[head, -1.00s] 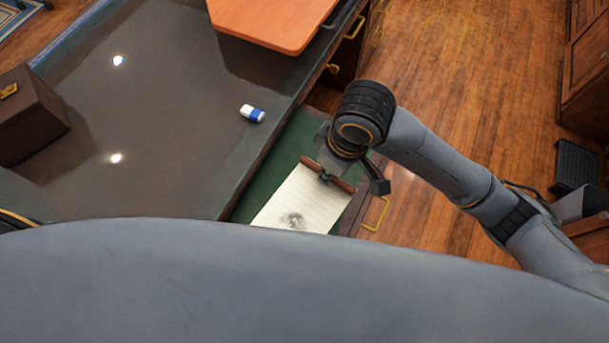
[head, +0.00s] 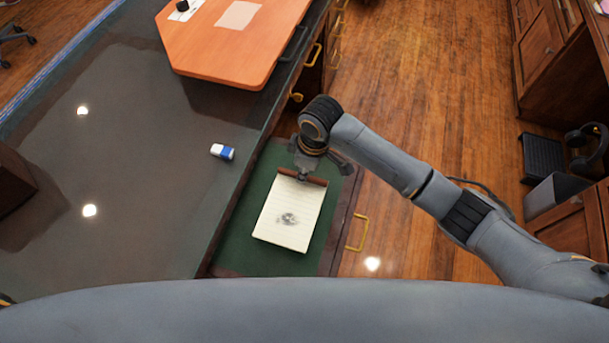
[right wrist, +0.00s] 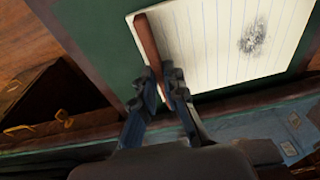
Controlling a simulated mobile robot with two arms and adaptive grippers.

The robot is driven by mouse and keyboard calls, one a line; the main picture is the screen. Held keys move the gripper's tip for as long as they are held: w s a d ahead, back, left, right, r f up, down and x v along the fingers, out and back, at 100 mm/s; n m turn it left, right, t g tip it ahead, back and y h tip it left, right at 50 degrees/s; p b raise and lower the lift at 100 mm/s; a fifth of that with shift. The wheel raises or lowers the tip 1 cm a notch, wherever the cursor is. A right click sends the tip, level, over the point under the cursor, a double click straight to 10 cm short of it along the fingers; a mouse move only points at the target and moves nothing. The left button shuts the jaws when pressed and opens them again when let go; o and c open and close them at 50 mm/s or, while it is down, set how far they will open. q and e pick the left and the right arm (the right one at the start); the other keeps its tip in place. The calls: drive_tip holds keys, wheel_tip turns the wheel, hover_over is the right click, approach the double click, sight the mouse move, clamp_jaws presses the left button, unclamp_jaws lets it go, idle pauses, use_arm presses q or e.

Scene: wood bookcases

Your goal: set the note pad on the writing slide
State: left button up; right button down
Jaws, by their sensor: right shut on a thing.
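The note pad (head: 290,222) is a lined cream sheet with a brown top binding and a dark smudge. It is over the green writing slide (head: 233,238), inside its outline in the head view. My right gripper (head: 303,177) is shut on the brown binding at the pad's far edge. The right wrist view shows the fingers (right wrist: 165,92) on either side of the binding, with the pad (right wrist: 205,40) beyond and green slide surface (right wrist: 95,40) around it. I cannot tell whether the pad touches the slide. My left gripper is not in view.
The dark glossy desktop (head: 130,130) lies left of the slide, with a blue and white eraser (head: 222,151) on it. An orange board (head: 225,45) is at the back. A brass handle (head: 357,232) is on the slide's right side. Wooden floor is open to the right.

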drive_tip(key=shift+w+d+f, duration=0.1)
drive_tip(key=shift+w+f, duration=0.3)
drive_tip(key=shift+f, duration=1.65)
drive_tip(key=c, duration=1.4)
unclamp_jaws()
drive_tip(key=r, duration=0.4)
drive_tip(key=d+r, duration=0.1)
drive_tip(key=r, duration=0.7)
drive_tip(key=shift+s+d, duration=0.2)
drive_tip(key=shift+d, duration=0.2)
